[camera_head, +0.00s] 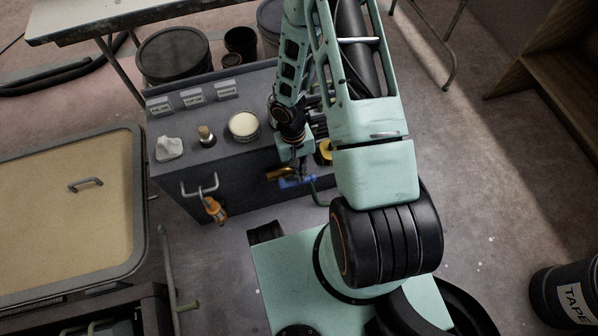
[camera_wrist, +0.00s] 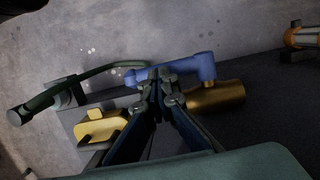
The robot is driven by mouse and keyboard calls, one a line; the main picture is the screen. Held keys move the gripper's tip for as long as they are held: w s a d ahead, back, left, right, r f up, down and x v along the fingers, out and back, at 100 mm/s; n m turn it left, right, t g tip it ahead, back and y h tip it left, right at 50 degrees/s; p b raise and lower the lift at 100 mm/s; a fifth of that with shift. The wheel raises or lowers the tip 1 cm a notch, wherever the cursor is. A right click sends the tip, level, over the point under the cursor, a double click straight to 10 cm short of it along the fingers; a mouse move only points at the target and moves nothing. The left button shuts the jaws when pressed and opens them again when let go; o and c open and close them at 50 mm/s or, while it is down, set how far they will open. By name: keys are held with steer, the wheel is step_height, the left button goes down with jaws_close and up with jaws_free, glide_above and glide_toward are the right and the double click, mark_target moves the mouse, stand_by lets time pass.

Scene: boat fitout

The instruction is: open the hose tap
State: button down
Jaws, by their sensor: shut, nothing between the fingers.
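The hose tap has a brass body (camera_wrist: 222,98) and a blue lever (camera_wrist: 203,66), seen in the wrist view right of centre. In the head view the blue lever (camera_head: 291,183) and brass body (camera_head: 278,173) show low on the front of the dark bench. My gripper (camera_wrist: 160,76) is shut and empty, its fingertips together at the middle of the lever's long arm and hiding part of it. I cannot tell whether they touch it. In the head view my gripper (camera_head: 302,172) is small and partly hidden by my arm.
A dark green bar handle (camera_wrist: 75,82) and a yellow piece (camera_wrist: 102,126) lie left of the tap. An orange-handled tool (camera_head: 214,208) hangs on the bench (camera_head: 240,188) front. A white lump, a knob and a round tin (camera_head: 243,125) stand on top.

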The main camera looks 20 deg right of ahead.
steer(key=shift+s+d+f, duration=0.1)
steer(key=shift+d+f, duration=0.15)
steer(key=shift+d, duration=0.05)
steer(key=shift+r+p, duration=0.45)
steer(key=shift+r, duration=0.05)
step_height(320, 180, up, 13)
steer(key=w+p, duration=0.3)
steer(key=p, duration=0.2)
steer(key=shift+a+p, duration=0.15)
steer(key=shift+p, duration=0.2)
steer(key=shift+r, duration=0.1)
